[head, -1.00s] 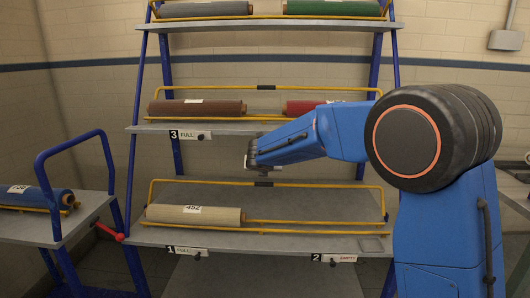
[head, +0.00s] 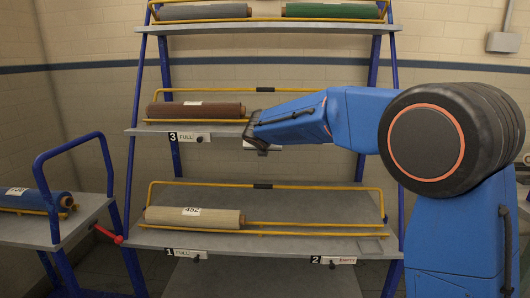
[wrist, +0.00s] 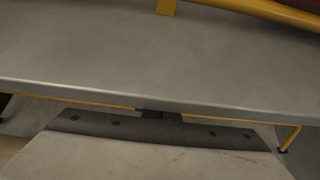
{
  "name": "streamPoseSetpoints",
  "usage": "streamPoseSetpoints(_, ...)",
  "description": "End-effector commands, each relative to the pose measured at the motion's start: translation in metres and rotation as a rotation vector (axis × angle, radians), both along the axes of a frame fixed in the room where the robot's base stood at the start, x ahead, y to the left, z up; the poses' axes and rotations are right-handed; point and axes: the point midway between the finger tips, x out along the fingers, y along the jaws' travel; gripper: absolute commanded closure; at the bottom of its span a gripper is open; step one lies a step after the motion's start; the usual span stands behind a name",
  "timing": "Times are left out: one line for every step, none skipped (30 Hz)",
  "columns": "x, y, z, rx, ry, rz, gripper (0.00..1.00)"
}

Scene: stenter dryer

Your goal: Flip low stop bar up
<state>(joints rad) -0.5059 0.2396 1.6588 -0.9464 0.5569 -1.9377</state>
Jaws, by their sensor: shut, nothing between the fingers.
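The low stop bar (head: 318,187) is a yellow U-shaped bar with a black middle grip (head: 263,186) on the lower shelf (head: 300,205). Its long rail shows above and behind a beige roll marked 452 (head: 195,216); I cannot tell its exact tilt. My gripper (head: 262,150) is shut and empty, in front of the middle shelf's edge and above the bar's grip, apart from it. In the wrist view, a thin yellow bar (wrist: 75,101) shows below the middle shelf's edge, partly hidden by a pale plate with a dark bolted strip.
The middle shelf (wrist: 150,60) fills much of the wrist view. It carries a brown roll (head: 195,110) and another yellow bar (head: 220,90), close to my gripper. A blue-framed cart (head: 85,210) with a blue roll stands left. The lower shelf's right side holds no roll.

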Motion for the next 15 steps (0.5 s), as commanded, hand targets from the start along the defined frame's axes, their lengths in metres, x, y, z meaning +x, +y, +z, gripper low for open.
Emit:
streamPoseSetpoints(-0.002, -0.004, 0.002, 0.01, 0.001, -0.01, 1.0)
streamPoseSetpoints(-0.004, -0.008, 0.003, 0.019, 0.002, -0.02, 1.0)
streamPoseSetpoints(-0.007, -0.014, 0.004, 0.039, 0.005, -0.04, 1.0)
streamPoseSetpoints(-0.011, -0.019, 0.005, 0.057, 0.009, -0.058, 1.0)
streamPoseSetpoints(-0.015, -0.026, 0.007, 0.078, 0.012, -0.08, 1.0)
streamPoseSetpoints(-0.022, -0.037, 0.009, 0.113, 0.017, -0.114, 1.0)
streamPoseSetpoints(-0.028, -0.046, 0.011, 0.141, 0.021, -0.144, 1.0)
streamPoseSetpoints(-0.034, -0.056, 0.012, 0.173, 0.025, -0.177, 1.0)
streamPoseSetpoints(-0.044, -0.069, 0.014, 0.221, 0.032, -0.224, 1.0)
streamPoseSetpoints(-0.052, -0.08, 0.015, 0.256, 0.037, -0.262, 1.0)
streamPoseSetpoints(-0.06, -0.091, 0.017, 0.294, 0.041, -0.301, 1.0)
streamPoseSetpoints(-0.072, -0.105, 0.018, 0.345, 0.047, -0.354, 1.0)
streamPoseSetpoints(-0.081, -0.115, 0.019, 0.384, 0.052, -0.394, 1.0)
streamPoseSetpoints(-0.09, -0.125, 0.019, 0.424, 0.056, -0.437, 1.0)
streamPoseSetpoints(-0.103, -0.139, 0.019, 0.476, 0.061, -0.494, 1.0)
